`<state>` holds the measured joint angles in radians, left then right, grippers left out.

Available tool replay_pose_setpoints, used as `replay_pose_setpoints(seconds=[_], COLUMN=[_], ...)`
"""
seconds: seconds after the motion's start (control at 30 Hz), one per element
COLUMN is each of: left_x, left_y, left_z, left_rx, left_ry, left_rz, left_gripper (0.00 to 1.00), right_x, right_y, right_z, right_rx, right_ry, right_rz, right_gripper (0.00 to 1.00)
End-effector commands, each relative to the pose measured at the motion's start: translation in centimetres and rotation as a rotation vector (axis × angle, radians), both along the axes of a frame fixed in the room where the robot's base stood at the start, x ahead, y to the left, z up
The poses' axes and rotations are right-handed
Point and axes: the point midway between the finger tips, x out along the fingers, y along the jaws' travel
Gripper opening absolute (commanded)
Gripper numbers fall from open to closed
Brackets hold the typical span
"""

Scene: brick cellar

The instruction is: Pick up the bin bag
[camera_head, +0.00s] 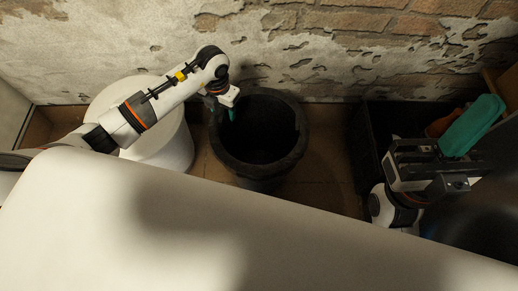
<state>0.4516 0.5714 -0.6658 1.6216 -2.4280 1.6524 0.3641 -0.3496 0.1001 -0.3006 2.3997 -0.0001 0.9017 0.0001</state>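No clearly recognisable bin bag shows. A dark, smooth, rounded shape (490,222) at the lower right, cut by the frame edge, may be it, but I cannot tell. My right gripper (472,125) is at the right, with a broad teal finger pointing up and right; whether anything is between its fingers is unclear. It appears above and beside the dark shape. My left gripper (232,113) points down at the left rim of a round black tub (293,158). Its small teal tip shows against the tub's dark inside, and its opening is not readable.
A white cylinder (175,150) stands left of the tub, under my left arm. A black crate (365,135) stands at the right, with an orange-brown thing (440,123) by it. A worn brick wall (330,50) closes the back. Brown floor shows between tub and crate.

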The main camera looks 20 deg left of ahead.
Motion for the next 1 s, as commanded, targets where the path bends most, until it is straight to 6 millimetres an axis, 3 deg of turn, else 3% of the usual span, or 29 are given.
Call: replay_pose_setpoints(seconds=[0.07,0.27,0.6,1.0], left_x=[0.02,0.03,0.02,0.06], left_y=[0.02,0.02,0.02,0.04], left_z=[-0.77,-0.65,-0.64,0.01], left_rx=[0.0,0.0,0.0,0.001], left_ry=[0.0,-0.001,-0.001,-0.002], left_rz=[0.001,0.001,0.0,0.0], left_gripper=[0.54,0.54,0.0,0.0], right_x=[0.01,0.02,0.03,0.03], right_y=[0.0,0.01,0.01,0.01], right_z=[-0.43,-0.28,-0.29,0.04], right_rx=[0.0,0.0,-0.001,-0.001], right_ry=[0.0,0.001,0.002,0.002], right_rz=[0.0,0.0,0.0,0.0], right_gripper=[0.0,0.0,0.0,0.0])
